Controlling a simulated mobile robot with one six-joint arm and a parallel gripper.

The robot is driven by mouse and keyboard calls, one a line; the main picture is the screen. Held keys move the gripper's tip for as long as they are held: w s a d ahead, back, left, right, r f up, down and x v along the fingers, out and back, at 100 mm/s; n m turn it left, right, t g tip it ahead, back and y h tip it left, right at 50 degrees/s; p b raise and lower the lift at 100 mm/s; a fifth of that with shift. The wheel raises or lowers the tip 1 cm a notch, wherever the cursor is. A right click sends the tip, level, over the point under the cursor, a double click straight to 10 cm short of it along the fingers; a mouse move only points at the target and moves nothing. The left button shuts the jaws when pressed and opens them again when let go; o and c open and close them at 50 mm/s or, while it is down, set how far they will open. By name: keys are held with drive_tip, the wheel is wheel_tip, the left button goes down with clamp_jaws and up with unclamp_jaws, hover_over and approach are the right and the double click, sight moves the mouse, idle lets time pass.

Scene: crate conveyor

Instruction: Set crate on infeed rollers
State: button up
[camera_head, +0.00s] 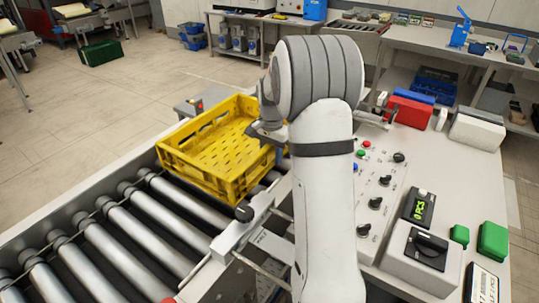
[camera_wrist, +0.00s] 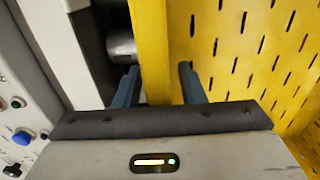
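The yellow slotted crate (camera_head: 184,160) sits at the far end of the roller conveyor (camera_head: 130,232), low over the rollers; whether it rests fully on them is unclear. My gripper (camera_head: 268,132) is at the crate's right wall, partly hidden by my wrist. In the wrist view, the two blue fingers of my gripper (camera_wrist: 160,84) straddle the yellow crate wall (camera_wrist: 151,45), one outside and one inside. I cannot tell whether both fingers press on the wall. The crate looks empty.
A control panel with knobs (camera_head: 376,204) and a green display stands right of the conveyor. The near rollers are clear. A small box with a red button (camera_head: 196,104) is beyond the crate.

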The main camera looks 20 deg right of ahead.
drive_tip(key=shift+r, duration=0.1)
wheel_tip(320, 180, up, 12)
drive_tip(key=shift+r, duration=0.1)
idle(0.4)
idle(0.4)
